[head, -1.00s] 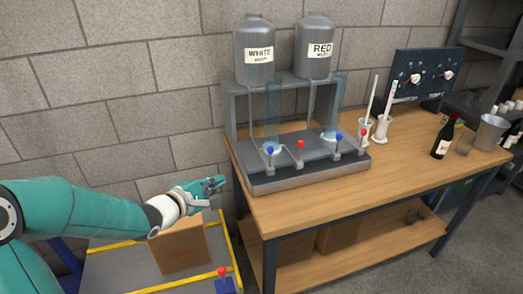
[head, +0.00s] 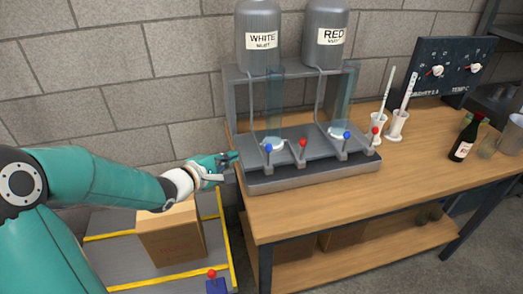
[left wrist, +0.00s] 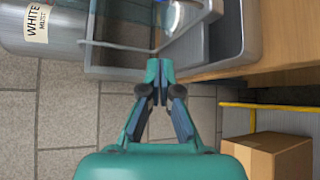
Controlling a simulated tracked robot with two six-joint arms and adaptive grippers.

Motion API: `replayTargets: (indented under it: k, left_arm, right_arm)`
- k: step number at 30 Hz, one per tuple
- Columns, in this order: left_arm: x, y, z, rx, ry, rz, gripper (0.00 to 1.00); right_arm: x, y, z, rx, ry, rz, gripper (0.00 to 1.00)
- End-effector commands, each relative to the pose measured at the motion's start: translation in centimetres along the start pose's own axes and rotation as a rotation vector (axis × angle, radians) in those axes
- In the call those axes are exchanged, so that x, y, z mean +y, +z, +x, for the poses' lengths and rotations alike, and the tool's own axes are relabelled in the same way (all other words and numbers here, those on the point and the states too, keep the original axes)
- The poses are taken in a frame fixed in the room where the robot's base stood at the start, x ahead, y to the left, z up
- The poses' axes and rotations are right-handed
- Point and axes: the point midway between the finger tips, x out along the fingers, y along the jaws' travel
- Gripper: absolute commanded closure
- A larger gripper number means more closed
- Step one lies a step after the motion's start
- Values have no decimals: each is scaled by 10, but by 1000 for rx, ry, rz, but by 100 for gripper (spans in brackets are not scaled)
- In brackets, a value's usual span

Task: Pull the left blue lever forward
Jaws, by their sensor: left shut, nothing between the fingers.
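The left blue lever (head: 268,148) has a blue ball knob and stands upright at the left of the filling stand's front, below the tank labelled WHITE MUST (head: 259,38). A red lever (head: 303,143) stands just right of it. My left gripper (head: 236,156) is shut and empty, at the left end of the stand, a short way left of the blue lever and not touching it. In the left wrist view its fingertips (left wrist: 160,68) meet in front of the stand's frame. A blue patch, perhaps the knob, shows at the top there. My right gripper is not in view.
The grey filling stand (head: 320,178) sits on a wooden table (head: 400,180). A second blue lever (head: 346,135) and red lever (head: 375,130) are farther right. Measuring cylinders (head: 397,122) and a bottle (head: 467,140) stand beyond. A cardboard box (head: 172,235) sits low, beneath my left arm.

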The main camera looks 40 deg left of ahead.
Motion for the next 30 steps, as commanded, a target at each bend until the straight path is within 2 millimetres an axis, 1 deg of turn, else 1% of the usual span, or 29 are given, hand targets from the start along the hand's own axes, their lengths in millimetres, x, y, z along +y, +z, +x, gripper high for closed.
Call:
replayTargets:
  k: [5, 8, 15, 17, 18, 22, 26, 30]
  left_arm:
    - [-2, 0, 20, -1, -2, -1, 100]
    - [-1, 0, 38, -1, -3, -2, 100]
    - [0, -1, 88, 1, -2, -2, 100]
    - [-1, -1, 99, 1, -2, -1, 100]
    - [2, 10, 93, -2, 1, -1, 100]
    - [2, 25, 85, 0, 0, -1, 100]
    - [0, 34, 82, 2, 0, -2, 100]
    - [0, 36, 81, 4, 1, -1, 100]
  right_arm:
    - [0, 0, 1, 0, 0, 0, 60]
    - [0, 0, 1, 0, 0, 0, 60]
    - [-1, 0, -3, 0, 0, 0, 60]
    - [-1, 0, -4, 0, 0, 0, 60]
    - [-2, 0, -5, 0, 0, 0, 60]
    - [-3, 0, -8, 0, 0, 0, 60]
    - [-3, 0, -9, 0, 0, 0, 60]
    - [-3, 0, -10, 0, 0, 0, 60]
